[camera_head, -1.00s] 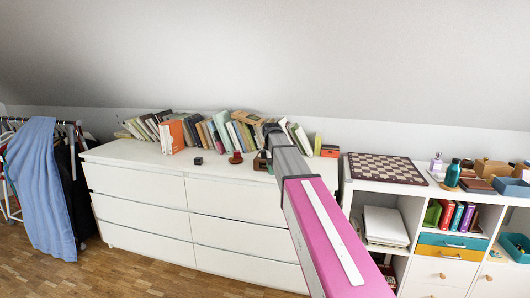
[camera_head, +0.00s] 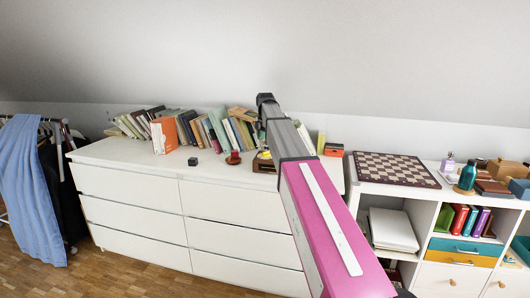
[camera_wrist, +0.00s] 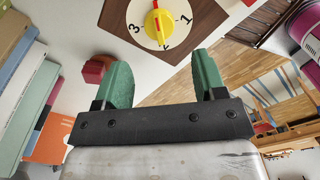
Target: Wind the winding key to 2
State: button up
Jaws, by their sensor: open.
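The winding key (camera_wrist: 160,27) is yellow with a red stripe and sits on a round white dial (camera_wrist: 139,17) set in a dark brown wooden block (camera_wrist: 205,18). In the wrist view I read 3 at the dial's left and 1 at its right; a mark at the bottom is partly hidden by the key. In the head view the block (camera_head: 264,166) stands on the white dresser, partly behind my arm. My gripper (camera_wrist: 161,76) has two green fingers spread apart, with nothing between them. The key lies beyond the fingertips, apart from them.
On the dresser (camera_head: 140,152), a red object (camera_head: 233,158) and a dark cube (camera_head: 193,161) stand left of the block. A row of leaning books (camera_head: 165,135) stands behind. A chessboard (camera_head: 393,169) lies on the shelf unit at right.

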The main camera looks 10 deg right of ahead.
aim_at(266, 154)
notch_tip(266, 154, down, 7)
jog(key=shift+r, duration=0.15)
jog(key=c, duration=0.9)
